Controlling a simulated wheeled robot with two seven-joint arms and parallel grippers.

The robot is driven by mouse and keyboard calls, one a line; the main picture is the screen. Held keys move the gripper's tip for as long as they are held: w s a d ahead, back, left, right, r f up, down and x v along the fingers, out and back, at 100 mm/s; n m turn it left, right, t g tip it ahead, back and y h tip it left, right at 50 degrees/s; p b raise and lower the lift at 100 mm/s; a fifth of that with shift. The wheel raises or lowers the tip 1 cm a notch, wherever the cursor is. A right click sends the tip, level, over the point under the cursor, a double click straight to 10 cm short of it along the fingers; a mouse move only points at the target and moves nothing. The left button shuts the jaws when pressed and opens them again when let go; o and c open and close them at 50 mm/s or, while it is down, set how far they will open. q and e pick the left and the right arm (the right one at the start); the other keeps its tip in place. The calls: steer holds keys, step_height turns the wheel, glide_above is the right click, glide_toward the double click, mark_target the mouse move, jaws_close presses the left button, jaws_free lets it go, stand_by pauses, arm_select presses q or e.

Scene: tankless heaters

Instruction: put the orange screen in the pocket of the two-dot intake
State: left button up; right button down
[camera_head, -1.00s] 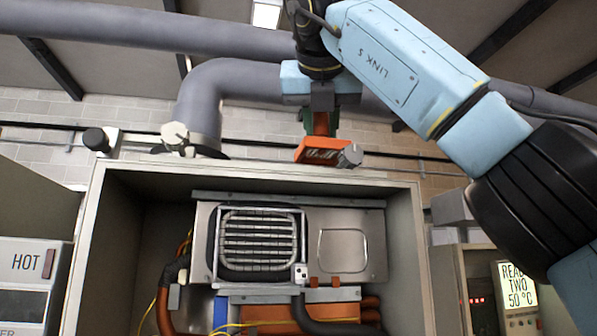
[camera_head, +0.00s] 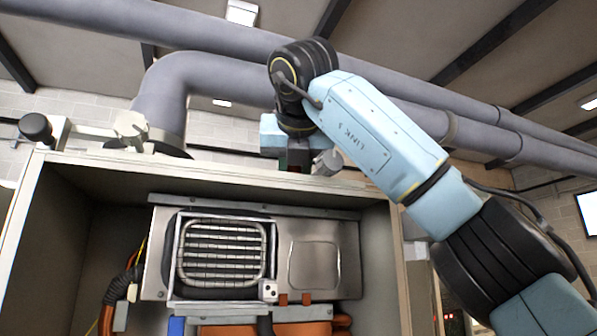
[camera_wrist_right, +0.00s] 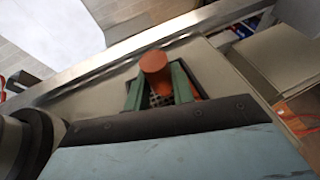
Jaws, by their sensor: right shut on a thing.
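My right gripper (camera_head: 292,160) is low at the top edge of the open cabinet in the head view, its tips largely hidden. In the right wrist view its two green fingers (camera_wrist_right: 159,88) are shut on the orange screen (camera_wrist_right: 154,63), whose round orange end and a patch of dark mesh show between them. A dark square outline surrounds the fingertips on a pale surface; I cannot tell whether it is the intake pocket. The two-dot intake cannot be identified surely; a small white tag with dark dots (camera_head: 268,290) sits beside the grille. My left gripper is not in view.
The open cabinet (camera_head: 30,215) holds a metal heater unit (camera_head: 335,270) with a coil grille (camera_head: 222,252). Along its top stand a black knob (camera_head: 36,128), a pale valve (camera_head: 131,126) and a grey knob (camera_head: 327,162) close to my gripper. Thick grey pipes (camera_head: 205,25) run behind.

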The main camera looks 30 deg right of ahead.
steer(key=shift+s+a, duration=0.1)
steer(key=shift+f, duration=0.15)
steer(key=c, duration=1.2)
jaws_free()
steer(key=shift+s+r, duration=0.1)
steer(key=shift+r, duration=0.2)
steer(key=b+v, duration=0.1)
steer(key=v, duration=1)
steer(key=shift+s+a, duration=0.3)
